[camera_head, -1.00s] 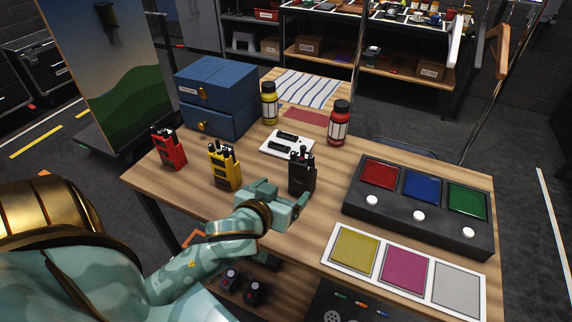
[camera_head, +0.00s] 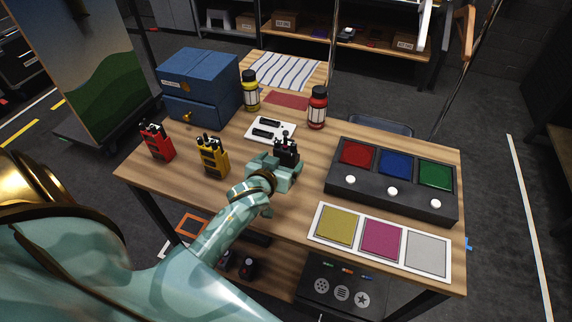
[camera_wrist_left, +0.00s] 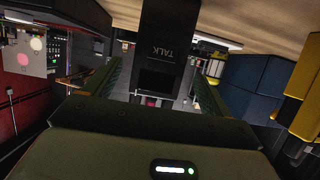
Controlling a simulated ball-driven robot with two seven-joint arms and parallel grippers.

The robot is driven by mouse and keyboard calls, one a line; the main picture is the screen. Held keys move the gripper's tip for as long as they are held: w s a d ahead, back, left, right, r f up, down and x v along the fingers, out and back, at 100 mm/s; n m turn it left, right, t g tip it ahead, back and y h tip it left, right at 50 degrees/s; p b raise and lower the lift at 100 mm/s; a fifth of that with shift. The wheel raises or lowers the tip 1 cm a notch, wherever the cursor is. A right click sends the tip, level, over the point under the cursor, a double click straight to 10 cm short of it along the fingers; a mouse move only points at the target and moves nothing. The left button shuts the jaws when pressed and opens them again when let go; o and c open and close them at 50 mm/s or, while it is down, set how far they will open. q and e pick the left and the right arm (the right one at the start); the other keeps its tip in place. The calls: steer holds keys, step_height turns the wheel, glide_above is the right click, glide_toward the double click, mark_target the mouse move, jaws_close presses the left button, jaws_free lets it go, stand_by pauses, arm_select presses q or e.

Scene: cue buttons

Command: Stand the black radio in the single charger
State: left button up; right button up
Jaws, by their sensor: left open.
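The black radio (camera_head: 288,150) stands upright on the wooden table, its lower part hidden by my left gripper (camera_head: 279,166). The gripper is open, with its fingers at either side of the radio. In the left wrist view, the black radio (camera_wrist_left: 168,40) shows its upside-down TALK label between the two spread fingers. I cannot tell whether either finger touches it. Just behind the radio lies a white plate (camera_head: 255,136) with black slots, which looks like a charger. Its near right part is partly covered by the radio. My right gripper is not in view.
A yellow radio (camera_head: 212,157) and a red radio (camera_head: 157,142) stand to the left. A red bottle (camera_head: 317,108), a yellow bottle (camera_head: 250,91) and a blue drawer box (camera_head: 199,88) stand behind. A button box (camera_head: 388,189) and coloured card (camera_head: 380,242) occupy the right.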

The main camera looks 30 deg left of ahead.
arm_select(q)
steer(key=b+x, duration=0.1)
steer(key=x, duration=0.4)
steer(key=shift+w+f, duration=0.15)
steer(key=shift+w, duration=0.2)
steer(key=shift+s, duration=0.1)
steer(key=c, duration=1.3)
steer(key=shift+o, duration=0.2)
